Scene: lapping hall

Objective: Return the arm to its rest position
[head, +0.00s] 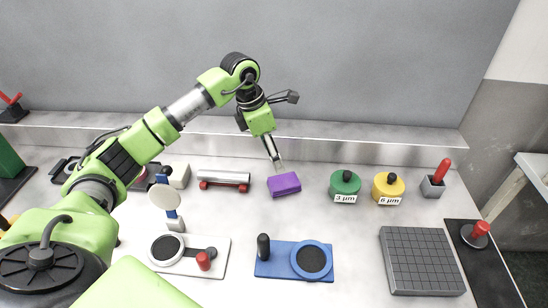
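My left arm comes in from the left and reaches over the bench. Its gripper (278,166) points down just above a purple block (285,185), at or very near the block's top edge. The fingers look narrow from this angle, and I cannot tell whether they are open or shut, or whether they touch the block. The block appears to lie on the bench, slightly turned. My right gripper is not in view.
Behind stands a grey wall with a ledge. Green (345,188) and yellow (388,188) lidded pots, a grey grid plate (421,262), a blue fixture (278,260), a white fixture (222,258) and a silver roller (224,178) surround the block. Bare bench lies between them.

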